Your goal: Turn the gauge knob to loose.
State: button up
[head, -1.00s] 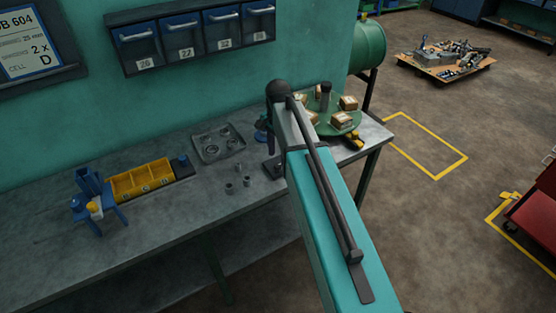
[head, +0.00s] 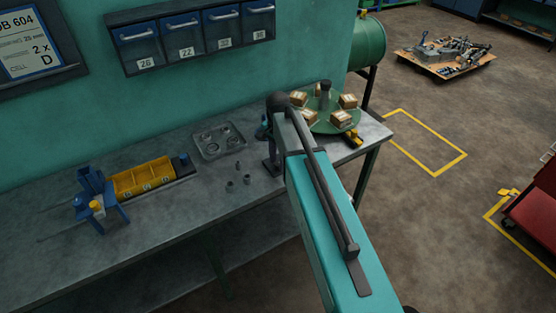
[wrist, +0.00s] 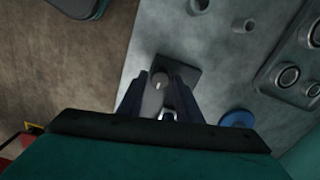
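In the wrist view my gripper (wrist: 160,103) points down at the bench with its two dark fingers apart. Between them is a grey upright part with a round pale top (wrist: 160,79), over a dark square base plate (wrist: 181,68). I take this for the gauge and its knob, but no marking can be read. A small bright metal piece shows nearer my palm. I cannot tell whether the fingers touch the part. In the head view the dark base (head: 272,169) stands on the bench beside my arm, which hides most of the gripper.
A blue disc (wrist: 236,119) lies close by. A grey tray with rings (head: 219,141) and several small cylinders (head: 246,179) are left of the base. A green turntable with boxes (head: 330,123) stands to the right. Yellow bins (head: 143,180) and a blue stand (head: 94,205) are farther left.

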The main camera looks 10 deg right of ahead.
jog(key=c, duration=0.7)
jog(key=shift+o, duration=0.2)
jog(key=shift+f+n+b, duration=0.1)
jog(key=shift+n+b, duration=0.25)
jog(key=shift+n, duration=0.15)
jog(key=shift+n+b, duration=0.45)
jog(key=shift+n, duration=0.55)
jog(key=n+b, duration=0.1)
jog(key=n, duration=0.3)
jog(key=shift+b, duration=0.35)
jog(key=n+b, duration=0.1)
jog(key=n, duration=0.4)
jog(key=shift+n, duration=0.3)
jog(key=n+b, duration=0.1)
jog(key=n, duration=0.4)
jog(key=shift+n, duration=0.3)
jog(key=o, duration=1)
